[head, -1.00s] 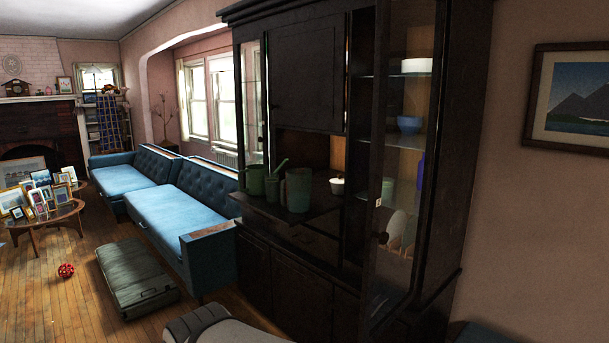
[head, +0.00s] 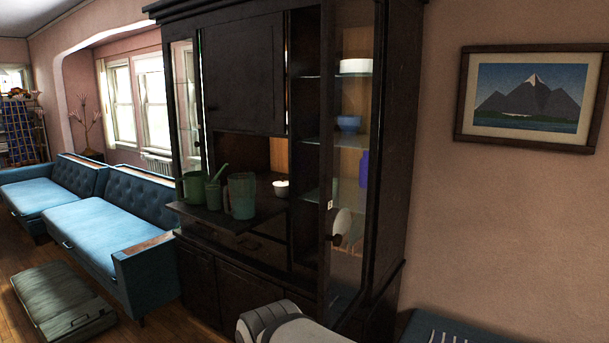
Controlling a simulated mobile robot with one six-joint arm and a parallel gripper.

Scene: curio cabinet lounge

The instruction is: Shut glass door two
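A dark wood curio cabinet (head: 240,75) stands against the wall in the head view. Its right-hand glass door (head: 327,120) stands open, swung out towards me from its right side. A small pale label (head: 330,204) and a dark round knob (head: 336,240) are on the door's free edge. The label is too small to read surely. Another narrow glass panel (head: 184,100) is at the cabinet's left end; I cannot tell whether it is shut. My gripper is not in view; a grey-white part of my own body shows at the bottom.
A white bowl (head: 356,66), a blue bowl (head: 348,124) and a purple bottle (head: 364,168) show through the glass. A blue sofa (head: 100,230) and a green case (head: 62,300) are on the left.

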